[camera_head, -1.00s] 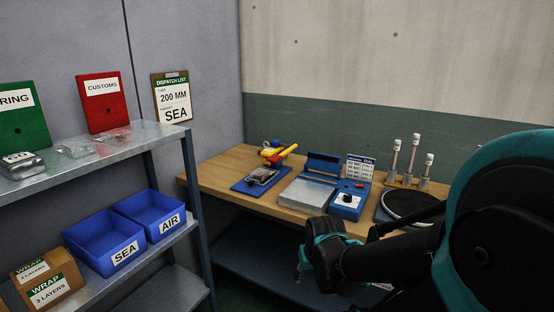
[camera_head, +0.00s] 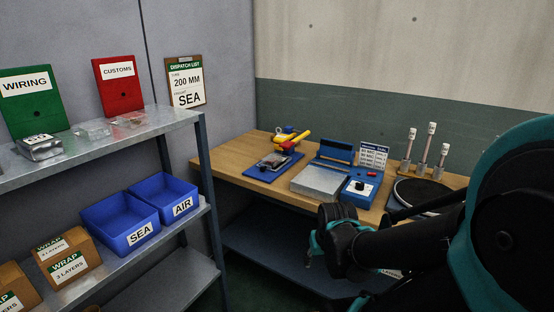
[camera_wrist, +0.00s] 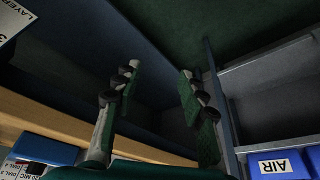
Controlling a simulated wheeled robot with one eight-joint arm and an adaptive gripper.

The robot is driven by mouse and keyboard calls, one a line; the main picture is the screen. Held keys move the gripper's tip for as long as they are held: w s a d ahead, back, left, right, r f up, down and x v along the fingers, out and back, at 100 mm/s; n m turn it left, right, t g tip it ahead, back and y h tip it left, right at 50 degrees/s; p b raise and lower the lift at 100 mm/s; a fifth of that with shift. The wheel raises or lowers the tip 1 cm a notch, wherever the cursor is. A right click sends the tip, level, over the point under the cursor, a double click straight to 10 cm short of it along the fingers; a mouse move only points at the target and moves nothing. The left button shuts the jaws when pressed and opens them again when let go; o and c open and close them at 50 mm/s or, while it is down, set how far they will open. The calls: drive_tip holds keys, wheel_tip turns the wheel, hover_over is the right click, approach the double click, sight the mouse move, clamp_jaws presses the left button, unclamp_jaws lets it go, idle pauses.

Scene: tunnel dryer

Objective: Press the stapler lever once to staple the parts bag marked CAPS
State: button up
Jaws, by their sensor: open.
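A stapler-like device (camera_head: 286,135) with yellow and red parts stands at the far left of the wooden table. A blue board (camera_head: 262,174) lies in front of it, with a small dark bag (camera_head: 273,160) on it; no CAPS mark is readable. My gripper (camera_head: 318,243) is in front of the table's near edge, well apart from the device, and partly hidden by my arm. In the wrist view, my gripper (camera_wrist: 158,95) has its two fingers spread with nothing between them. The stapler and bag are not visible in that view.
The table (camera_head: 228,160) also holds a metal plate (camera_head: 318,181), a blue control box (camera_head: 360,189), a round dark plate (camera_head: 421,193) and several white-topped posts. At left, a metal shelf (camera_head: 110,149) holds clear bags, blue SEA (camera_head: 118,222) and AIR (camera_head: 165,196) bins, and WRAP boxes.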

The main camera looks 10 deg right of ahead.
drive_tip(key=shift+c, duration=0.6)
clamp_jaws()
idle(1.1)
